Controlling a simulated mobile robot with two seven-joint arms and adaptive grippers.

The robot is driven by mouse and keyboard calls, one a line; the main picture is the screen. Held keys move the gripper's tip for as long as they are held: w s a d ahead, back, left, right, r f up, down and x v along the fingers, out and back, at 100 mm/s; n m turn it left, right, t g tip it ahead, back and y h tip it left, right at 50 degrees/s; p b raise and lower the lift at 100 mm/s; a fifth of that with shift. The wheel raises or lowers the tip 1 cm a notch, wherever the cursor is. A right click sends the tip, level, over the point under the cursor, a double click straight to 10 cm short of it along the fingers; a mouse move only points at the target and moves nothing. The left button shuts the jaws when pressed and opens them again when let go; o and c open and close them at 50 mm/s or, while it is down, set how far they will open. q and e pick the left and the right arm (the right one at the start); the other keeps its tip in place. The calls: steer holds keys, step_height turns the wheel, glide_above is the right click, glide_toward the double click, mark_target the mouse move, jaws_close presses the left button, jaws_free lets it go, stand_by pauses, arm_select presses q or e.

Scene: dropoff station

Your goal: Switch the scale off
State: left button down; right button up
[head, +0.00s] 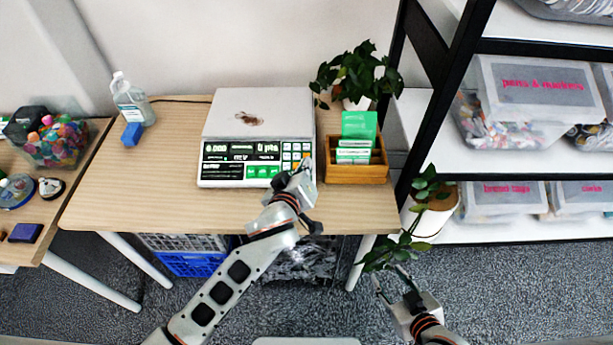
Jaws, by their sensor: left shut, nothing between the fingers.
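The white scale (260,102) stands on the wooden table, with a small brown item lying on its top plate. Its front panel (222,161) has lit displays, green buttons and a keypad at the right. My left gripper (303,168) is shut and empty at the lower right of this panel. It covers part of the keypad, and I cannot tell whether it touches a key. My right gripper (389,277) is open and empty, low at the right beyond the table's front edge.
A wooden box with green and white cards (356,173) stands close to the right of the scale. A potted plant (357,78) is behind it. A bottle (131,100) and blue block (132,134) are at the left. Shelving with another plant (433,205) stands right.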

arm_select(q)
steer(key=f+b, duration=0.2)
steer(key=w+f+b, duration=0.1)
steer(key=f, duration=0.1)
steer(key=w+f+b, duration=0.1)
steer(key=f+b, duration=0.1)
steer(key=shift+w+b, duration=0.15)
steer(key=shift+b, duration=0.2)
steer(key=shift+w+f+b, duration=0.45)
steer(key=shift+f+b, duration=0.05)
steer(key=shift+f, duration=0.25)
arm_select(e)
step_height(320, 180, down, 6)
steer(key=a, duration=0.1)
steer(key=shift+a, duration=0.2)
steer(key=shift+f, duration=0.1)
arm_select(q)
steer(key=shift+f, duration=0.1)
steer(key=shift+w+f, duration=0.2)
steer(key=shift+f, duration=0.05)
arm_select(e)
steer(key=shift+f, duration=0.2)
